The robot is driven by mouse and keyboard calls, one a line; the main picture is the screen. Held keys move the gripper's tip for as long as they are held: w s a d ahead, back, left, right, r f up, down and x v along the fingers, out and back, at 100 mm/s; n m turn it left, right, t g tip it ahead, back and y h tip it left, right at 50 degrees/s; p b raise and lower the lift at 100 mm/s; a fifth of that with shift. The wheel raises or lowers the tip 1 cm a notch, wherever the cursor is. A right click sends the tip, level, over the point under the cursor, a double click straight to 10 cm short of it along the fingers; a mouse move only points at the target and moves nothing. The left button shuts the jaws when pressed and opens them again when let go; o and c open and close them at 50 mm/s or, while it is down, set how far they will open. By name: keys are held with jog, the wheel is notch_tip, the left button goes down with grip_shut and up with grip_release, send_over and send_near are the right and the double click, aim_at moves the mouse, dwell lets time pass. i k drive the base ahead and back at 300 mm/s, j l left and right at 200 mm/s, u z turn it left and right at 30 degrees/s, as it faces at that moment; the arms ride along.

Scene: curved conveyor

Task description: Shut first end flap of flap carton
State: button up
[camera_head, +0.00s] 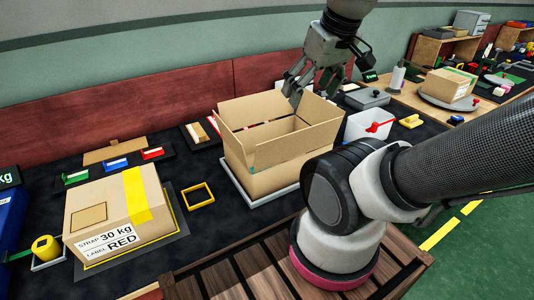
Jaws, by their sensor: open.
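The flap carton (262,180) is an open brown box in the middle of the view, standing on a pale flat plate (238,180). Its top is open and its flaps stand up, with the near long flap (292,149) facing me. Part of its right side is hidden by my arm. My gripper (313,88) hangs over the far right part of the carton, fingers pointing down. It is open and empty. One finger overlaps the far flap in the picture; I cannot tell whether it touches.
A closed carton (112,207) with yellow tape and a 30 kg RED label sits at left. A yellow square frame (199,196) lies between the cartons. A white bin (369,125) with a red item stands to the right. A red padded wall (110,100) runs behind.

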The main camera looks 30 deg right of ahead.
aim_at(314, 109)
jog(key=l, duration=1.35)
